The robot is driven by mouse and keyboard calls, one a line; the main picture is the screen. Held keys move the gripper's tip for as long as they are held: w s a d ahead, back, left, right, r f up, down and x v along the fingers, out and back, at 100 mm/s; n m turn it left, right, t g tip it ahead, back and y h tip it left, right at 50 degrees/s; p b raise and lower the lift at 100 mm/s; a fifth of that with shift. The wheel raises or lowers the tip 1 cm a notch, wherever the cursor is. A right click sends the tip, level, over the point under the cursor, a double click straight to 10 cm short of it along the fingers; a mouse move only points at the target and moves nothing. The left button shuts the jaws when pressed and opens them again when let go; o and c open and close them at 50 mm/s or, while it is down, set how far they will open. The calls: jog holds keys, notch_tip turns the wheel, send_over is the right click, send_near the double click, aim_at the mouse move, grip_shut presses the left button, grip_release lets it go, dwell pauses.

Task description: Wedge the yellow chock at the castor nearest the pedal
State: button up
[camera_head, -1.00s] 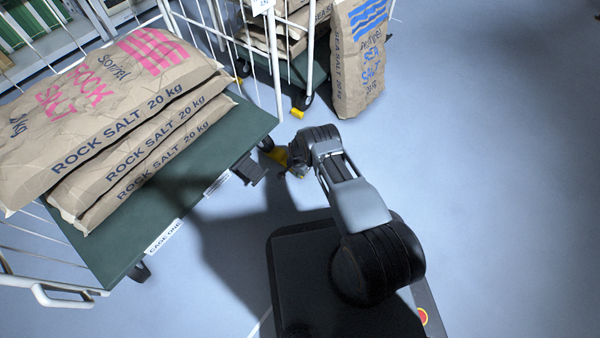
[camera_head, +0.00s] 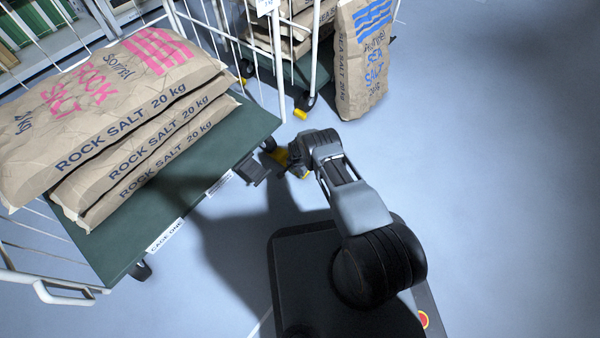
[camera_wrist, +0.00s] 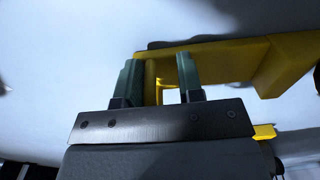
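The yellow chock (camera_head: 281,156) is on the floor beside a castor (camera_head: 268,145) at the near cage's right corner, partly hidden by my arm. I cannot tell whether it touches the wheel. The dark pedal (camera_head: 252,170) sticks out from the deck edge close to that castor. My gripper (camera_head: 298,168) is low over the chock, its fingers mostly hidden in the head view. In the wrist view, the green fingertips (camera_wrist: 158,78) stand apart on either side of a narrow part of the yellow chock (camera_wrist: 215,58), with a gap showing between them.
The near cage's green deck (camera_head: 235,130) carries stacked rock salt sacks (camera_head: 130,110). Another castor (camera_head: 141,270) is at its front. A second cage (camera_head: 312,45) stands behind, with yellow at its castor (camera_head: 300,114). A sea salt sack (camera_head: 362,60) stands beside it. Floor at right is clear.

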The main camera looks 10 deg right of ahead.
jog(key=shift+o, duration=1.1)
jog(key=shift+s+d, duration=0.1)
jog(key=shift+d, duration=0.05)
jog(key=shift+d+r, duration=0.1)
jog(key=shift+r, duration=0.05)
notch_tip(320, 180, up, 65)
jog(key=s+d+n+t+p, duration=0.2)
jog(key=d+n+p, duration=0.15)
jog(key=p, duration=2.15)
jog(key=s+d+r+n+p, duration=0.1)
jog(key=s+r+n+p, duration=0.2)
jog(key=s+r+p, duration=0.5)
jog(key=s+d+r+n+t+p, duration=0.1)
jog(key=s+r+n+p, duration=0.2)
jog(key=s+r+p, duration=0.6)
jog(key=s+v, duration=0.2)
jog(key=v, duration=1.5)
jog(key=shift+s+d+f+p, duration=0.2)
jog(key=shift+f+p, duration=0.05)
jog(key=shift+p, duration=0.05)
